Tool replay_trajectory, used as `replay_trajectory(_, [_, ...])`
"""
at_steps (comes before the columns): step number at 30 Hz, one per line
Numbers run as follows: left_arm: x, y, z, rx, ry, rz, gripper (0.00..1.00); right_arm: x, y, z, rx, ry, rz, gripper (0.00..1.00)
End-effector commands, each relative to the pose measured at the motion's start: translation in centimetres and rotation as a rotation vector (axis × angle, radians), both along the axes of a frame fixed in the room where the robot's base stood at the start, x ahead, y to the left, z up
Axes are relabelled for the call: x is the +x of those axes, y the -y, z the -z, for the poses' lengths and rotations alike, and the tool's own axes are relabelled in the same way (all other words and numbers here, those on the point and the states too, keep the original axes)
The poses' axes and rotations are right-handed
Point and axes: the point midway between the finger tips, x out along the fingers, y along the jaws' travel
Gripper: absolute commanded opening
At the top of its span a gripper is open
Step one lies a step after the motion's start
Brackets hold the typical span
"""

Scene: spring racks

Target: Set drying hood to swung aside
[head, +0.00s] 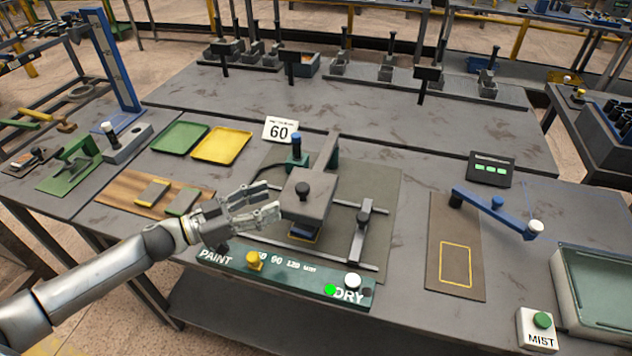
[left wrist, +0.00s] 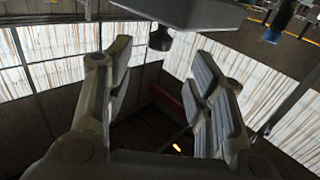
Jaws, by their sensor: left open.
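A green panel (head: 225,260) marked PAINT and DRY lies in front, with a yellow knob (head: 254,261), a white knob (head: 352,281) and a lit green lamp (head: 330,289). A post with a blue top (head: 296,150) stands behind the hood; a slider (head: 363,230) stands right of it.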

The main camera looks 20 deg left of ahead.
Motion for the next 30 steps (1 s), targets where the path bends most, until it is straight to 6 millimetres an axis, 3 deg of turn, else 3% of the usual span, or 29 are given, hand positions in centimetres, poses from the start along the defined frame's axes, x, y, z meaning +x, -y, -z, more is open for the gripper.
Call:
replay_trajectory(6, [2.3,2.5,-0.5,-0.004,0.004,-0.001,0.5,-2.8,-3.2,-1.0,0.038,-0.035,0.002,0.51])
replay_trajectory(9, [3.6,4.0,-0.5,-0.005,0.005,0.001,0.5,-3.7,-3.8,-1.5,0.045,-0.049,0.0,0.51])
replay_trajectory(18, [6.5,7.0,-0.2,-0.003,0.001,-0.002,0.5,-2.0,-1.6,-2.6,0.019,-0.026,0.0,0.51])
replay_trajectory(30, [6.9,7.5,0.0,-0.001,0.001,-0.001,0.48,-1.6,-1.6,-2.7,0.019,-0.019,0.003,0.51])
